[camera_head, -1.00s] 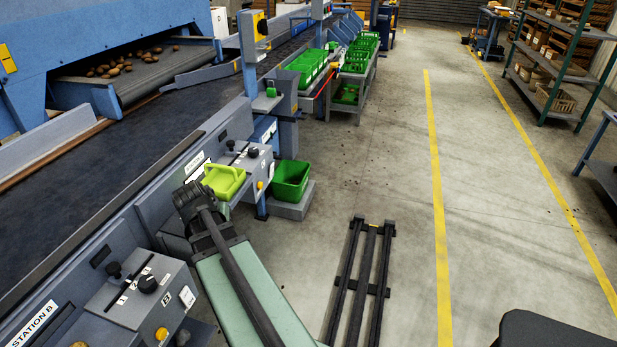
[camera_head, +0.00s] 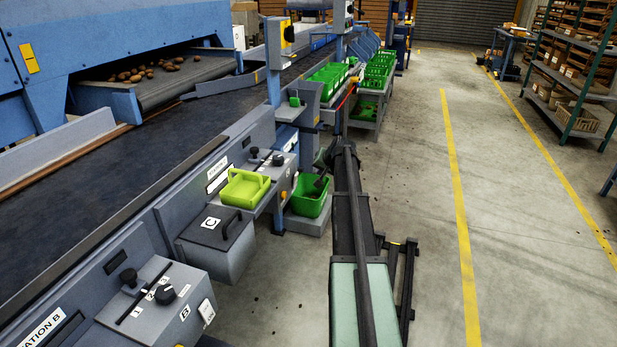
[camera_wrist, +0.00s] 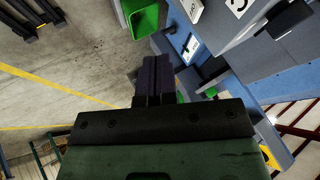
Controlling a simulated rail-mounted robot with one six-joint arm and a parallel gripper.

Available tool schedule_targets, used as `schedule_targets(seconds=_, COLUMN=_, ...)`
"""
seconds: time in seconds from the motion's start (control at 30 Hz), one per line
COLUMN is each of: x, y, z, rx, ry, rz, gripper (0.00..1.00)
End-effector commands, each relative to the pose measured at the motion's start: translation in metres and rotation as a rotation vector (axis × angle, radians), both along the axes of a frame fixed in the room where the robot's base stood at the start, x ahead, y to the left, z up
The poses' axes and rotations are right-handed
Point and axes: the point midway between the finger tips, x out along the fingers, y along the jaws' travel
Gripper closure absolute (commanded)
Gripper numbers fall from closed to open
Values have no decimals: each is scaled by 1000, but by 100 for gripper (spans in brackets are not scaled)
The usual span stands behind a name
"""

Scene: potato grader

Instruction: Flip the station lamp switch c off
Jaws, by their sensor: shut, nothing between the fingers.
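My gripper (camera_head: 322,181) is at the end of my outstretched arm, over the green bin beside the conveyor in the head view. In the wrist view its dark fingers (camera_wrist: 155,72) are together and empty.
Station B's panel (camera_head: 150,308), with a slider and knob, is at the lower left. The green bin (camera_head: 306,205) stands under my gripper and also shows in the wrist view (camera_wrist: 143,20). A blue post (camera_head: 274,60) rises behind.

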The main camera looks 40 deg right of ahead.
Motion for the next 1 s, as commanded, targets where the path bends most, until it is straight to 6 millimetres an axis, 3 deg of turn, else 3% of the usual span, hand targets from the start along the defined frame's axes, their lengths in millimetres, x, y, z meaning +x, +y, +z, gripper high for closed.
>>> schedule_targets(seconds=0.17, x=14, y=-2, z=-22, rx=1, ry=1, rz=0, gripper=100)
schedule_targets(seconds=0.53, x=65, y=-8, z=-86, rx=0, ry=1, rz=1, gripper=100)
schedule_targets(seconds=0.6, x=75, y=-1, z=-74, rx=-1, ry=1, rz=2, gripper=100)
schedule_targets(seconds=0.73, x=89, y=10, z=-70, rx=0, ry=1, rz=1, gripper=100)
schedule_targets(seconds=1.0, x=96, y=14, z=-70, rx=1, ry=1, rz=-1, gripper=100)
